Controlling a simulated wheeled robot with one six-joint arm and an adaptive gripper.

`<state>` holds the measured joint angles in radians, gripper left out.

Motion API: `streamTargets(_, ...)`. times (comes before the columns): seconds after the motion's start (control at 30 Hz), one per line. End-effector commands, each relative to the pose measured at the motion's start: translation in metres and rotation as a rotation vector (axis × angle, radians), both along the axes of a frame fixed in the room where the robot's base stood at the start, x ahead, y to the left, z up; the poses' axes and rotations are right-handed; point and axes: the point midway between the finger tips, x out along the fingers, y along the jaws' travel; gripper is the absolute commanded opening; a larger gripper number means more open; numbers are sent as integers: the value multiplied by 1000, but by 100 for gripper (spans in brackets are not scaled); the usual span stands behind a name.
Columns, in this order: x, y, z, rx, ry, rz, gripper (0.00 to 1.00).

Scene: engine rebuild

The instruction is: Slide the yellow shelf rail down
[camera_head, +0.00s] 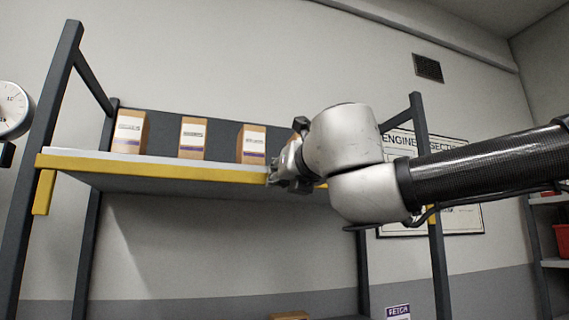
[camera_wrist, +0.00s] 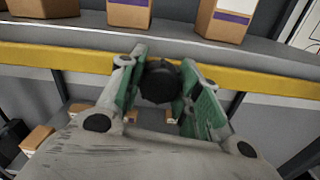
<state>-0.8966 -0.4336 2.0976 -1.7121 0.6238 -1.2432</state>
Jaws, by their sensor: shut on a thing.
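The yellow shelf rail (camera_head: 150,168) runs along the front edge of a raised shelf, with a short yellow piece hanging down at its left end. It also crosses the wrist view (camera_wrist: 265,80) from side to side. My gripper (camera_head: 277,178) is at the rail, right of its middle, with the arm reaching in from the right. In the wrist view, its green-padded fingers (camera_wrist: 164,60) are at the rail and shut on it. A dark round part sits between the fingers and hides some of the contact. My wrist hides the rail's right part in the head view.
Several cardboard boxes (camera_head: 193,138) stand on the shelf (camera_head: 100,154) above the rail. Dark uprights (camera_head: 45,110) flank it. A gauge (camera_head: 12,108) is at far left. More boxes (camera_head: 288,316) sit lower down. The space directly below the shelf looks open.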

Motion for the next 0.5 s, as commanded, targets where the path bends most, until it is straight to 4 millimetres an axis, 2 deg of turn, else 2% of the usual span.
streamTargets(0.03,1,1,-6,-4,8,0,0)
streamTargets(0.23,1,1,-8,-7,12,0,0)
streamTargets(0.27,1,1,-8,-7,12,0,37)
streamTargets(0.3,1,1,-8,-7,12,0,44)
streamTargets(0.37,1,1,-7,-5,11,0,55)
streamTargets(0.5,1,1,-6,-5,9,1,57)
